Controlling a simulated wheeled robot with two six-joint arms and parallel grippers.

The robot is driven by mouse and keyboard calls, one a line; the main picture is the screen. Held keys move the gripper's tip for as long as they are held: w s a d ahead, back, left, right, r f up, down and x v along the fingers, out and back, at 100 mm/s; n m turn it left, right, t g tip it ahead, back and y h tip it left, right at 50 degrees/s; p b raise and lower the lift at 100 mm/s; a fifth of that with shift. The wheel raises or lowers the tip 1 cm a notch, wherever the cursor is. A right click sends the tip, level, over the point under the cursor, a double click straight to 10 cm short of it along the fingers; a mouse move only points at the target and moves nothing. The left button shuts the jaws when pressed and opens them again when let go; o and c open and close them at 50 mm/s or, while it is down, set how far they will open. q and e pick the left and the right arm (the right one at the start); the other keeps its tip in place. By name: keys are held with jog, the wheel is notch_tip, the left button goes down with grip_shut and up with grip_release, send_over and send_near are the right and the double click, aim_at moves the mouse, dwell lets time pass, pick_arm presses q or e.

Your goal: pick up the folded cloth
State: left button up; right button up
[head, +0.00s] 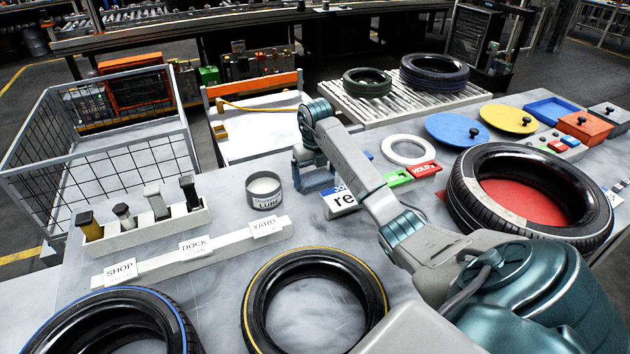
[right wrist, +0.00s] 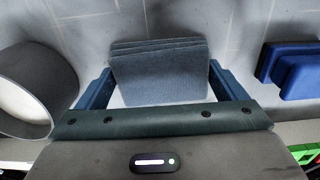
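The folded cloth (right wrist: 160,75) is a grey-blue stack of flat layers on the grey table in the right wrist view. My right gripper (right wrist: 161,70) is open, with one blue finger at each side of the cloth. The fingers look close to the cloth's side edges; I cannot tell whether they touch it. My left gripper is not in view.
A grey tin (head: 264,190) stands just left of my right gripper. A yellow-striped tyre (head: 262,300) lies in front. A white ring (head: 408,150) lies behind right.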

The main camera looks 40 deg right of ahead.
aim_at(315, 176)
jog(key=shift+c, duration=0.9)
notch_tip(315, 176, up, 9)
jog(key=p, duration=0.7)
jog(key=shift+f, duration=0.15)
jog(key=shift+r+p, duration=0.7)
jog(key=shift+p, duration=0.2)
